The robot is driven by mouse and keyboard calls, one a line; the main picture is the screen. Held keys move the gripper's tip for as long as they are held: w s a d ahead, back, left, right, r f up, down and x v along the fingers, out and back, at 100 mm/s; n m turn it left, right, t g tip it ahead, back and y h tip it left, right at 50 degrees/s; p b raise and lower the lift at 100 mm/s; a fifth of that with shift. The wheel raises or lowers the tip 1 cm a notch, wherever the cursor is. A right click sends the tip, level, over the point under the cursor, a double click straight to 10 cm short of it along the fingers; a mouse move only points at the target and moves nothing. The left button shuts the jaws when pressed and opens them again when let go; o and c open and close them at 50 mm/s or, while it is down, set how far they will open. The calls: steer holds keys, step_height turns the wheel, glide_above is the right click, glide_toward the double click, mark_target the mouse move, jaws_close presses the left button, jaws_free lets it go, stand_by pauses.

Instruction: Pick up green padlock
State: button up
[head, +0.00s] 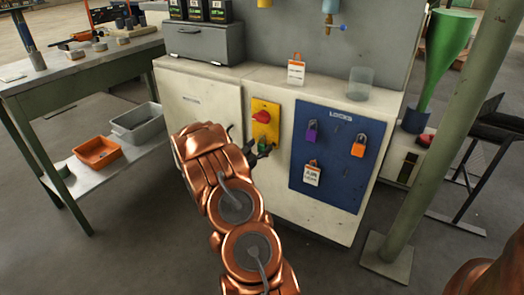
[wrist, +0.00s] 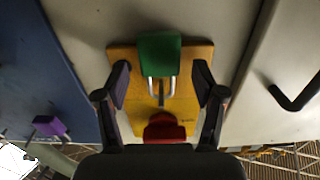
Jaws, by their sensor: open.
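The green padlock (wrist: 160,54) shows in the wrist view, with its metal shackle against a yellow plate (wrist: 122,57). The wrist picture is upside down relative to the head view. My gripper (wrist: 160,82) is open, its two fingers on either side of the shackle area, and the padlock body lies just beyond the tips. I cannot tell if the fingers touch the plate. In the head view the padlock (head: 262,147) is a small green patch, partly hidden by my gripper (head: 262,153), at the bottom of the yellow plate, below a red rotary switch (head: 262,116).
A black handle (wrist: 296,97) shows in the wrist view.

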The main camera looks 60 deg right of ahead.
steer(key=shift+d, duration=0.4)
steer(key=shift+c, duration=0.2)
steer(key=c, duration=1.2)
steer(key=shift+c, duration=0.2)
